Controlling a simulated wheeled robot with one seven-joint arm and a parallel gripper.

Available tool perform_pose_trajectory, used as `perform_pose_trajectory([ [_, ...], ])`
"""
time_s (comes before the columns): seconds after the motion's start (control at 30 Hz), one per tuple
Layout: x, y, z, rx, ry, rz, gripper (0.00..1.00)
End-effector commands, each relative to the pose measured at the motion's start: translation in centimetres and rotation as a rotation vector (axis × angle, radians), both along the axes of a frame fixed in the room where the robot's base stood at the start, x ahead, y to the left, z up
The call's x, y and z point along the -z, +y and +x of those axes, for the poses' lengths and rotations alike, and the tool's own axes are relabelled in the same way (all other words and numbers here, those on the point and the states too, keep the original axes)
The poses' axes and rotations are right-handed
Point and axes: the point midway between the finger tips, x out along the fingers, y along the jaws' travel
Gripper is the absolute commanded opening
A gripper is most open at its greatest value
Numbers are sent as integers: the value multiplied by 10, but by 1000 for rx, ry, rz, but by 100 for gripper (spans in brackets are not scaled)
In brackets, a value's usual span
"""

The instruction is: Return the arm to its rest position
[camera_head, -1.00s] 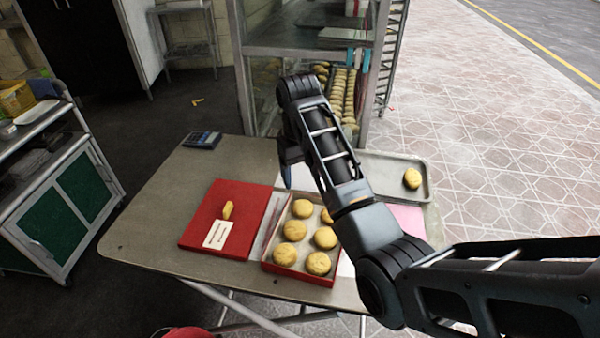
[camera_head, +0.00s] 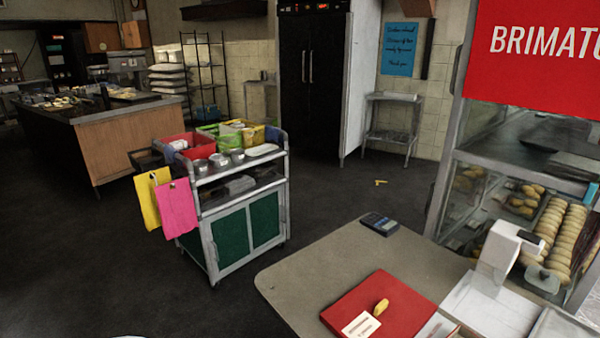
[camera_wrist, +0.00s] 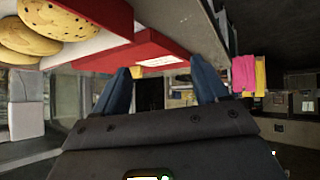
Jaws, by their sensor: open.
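In the wrist view my gripper (camera_wrist: 165,84) is open, its two blue fingertips well apart with nothing held between them. My arm does not show in the head view now. In the wrist view, the red box (camera_wrist: 105,12) with round yellow-brown pastries (camera_wrist: 48,18) is at the upper left, close to the fingers. The red lid (camera_wrist: 130,56) is just behind the left fingertip. In the head view the red lid (camera_head: 365,300) lies on the table with a pale card (camera_head: 361,325) and a small yellow piece (camera_head: 381,306) on it.
The grey table (camera_head: 320,275) carries a calculator (camera_head: 380,223). A glass pastry case (camera_head: 510,190) stands at the right, with an unidentified white upright object (camera_head: 497,252) before it.

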Motion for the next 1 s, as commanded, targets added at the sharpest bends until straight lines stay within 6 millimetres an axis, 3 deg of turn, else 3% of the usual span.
perform_pose_trajectory([
  [0.03,3,7,-20,-12,-31,11,73],
  [0.17,1,11,-62,-14,-108,41,73],
  [0.47,-16,-13,-175,60,-218,97,73],
  [0.67,-49,-30,-246,108,-288,121,73],
  [0.8,-82,-41,-291,137,-338,135,73],
  [1.0,-133,-52,-340,166,-402,149,73],
])
